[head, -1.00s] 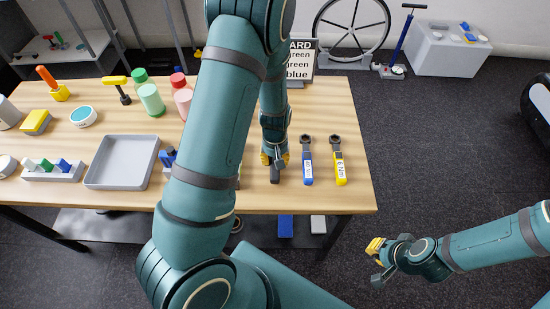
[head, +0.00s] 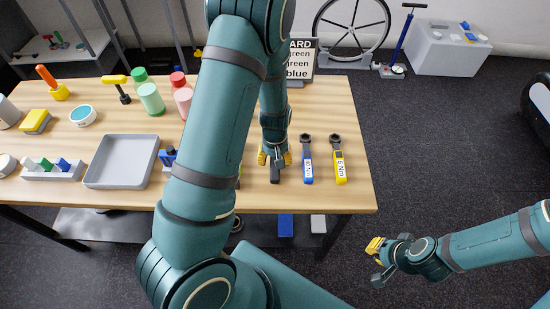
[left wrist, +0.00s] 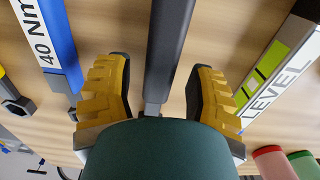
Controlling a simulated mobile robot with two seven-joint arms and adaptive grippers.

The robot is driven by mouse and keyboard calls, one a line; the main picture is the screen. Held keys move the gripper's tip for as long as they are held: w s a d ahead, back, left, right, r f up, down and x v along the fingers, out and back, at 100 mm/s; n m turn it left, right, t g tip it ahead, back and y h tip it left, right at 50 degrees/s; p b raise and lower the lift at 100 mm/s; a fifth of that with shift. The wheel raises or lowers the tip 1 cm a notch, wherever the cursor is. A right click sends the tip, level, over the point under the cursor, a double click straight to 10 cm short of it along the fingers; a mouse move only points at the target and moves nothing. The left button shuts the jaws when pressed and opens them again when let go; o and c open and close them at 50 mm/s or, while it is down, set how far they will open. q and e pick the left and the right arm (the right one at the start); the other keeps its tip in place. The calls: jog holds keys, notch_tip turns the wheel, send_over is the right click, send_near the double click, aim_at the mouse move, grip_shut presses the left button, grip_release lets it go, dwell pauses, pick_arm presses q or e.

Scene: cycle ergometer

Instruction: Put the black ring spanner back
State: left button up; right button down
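The black spanner (head: 275,174) lies on the wooden table (head: 255,197), its dark handle showing below my left gripper (head: 275,157). In the left wrist view, the black handle (left wrist: 168,50) runs between the two yellow-padded fingers of the left gripper (left wrist: 157,88). Those fingers are open, with a gap on each side of the handle. The spanner's far end is hidden by the gripper and arm. My right gripper (head: 377,262) is open and empty, away from the table at the lower right.
A blue-handled spanner (head: 308,167) and a yellow-handled one (head: 340,168) lie just right of the black one. A level (left wrist: 275,70) lies on its other side. A grey tray (head: 123,183) and colored bottles (head: 152,101) stand left. A sign (head: 302,65) stands behind.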

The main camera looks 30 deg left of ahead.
pick_arm(q)
jog(key=shift+r, duration=0.1)
notch_tip(320, 180, up, 12)
dwell(0.5)
dwell(0.5)
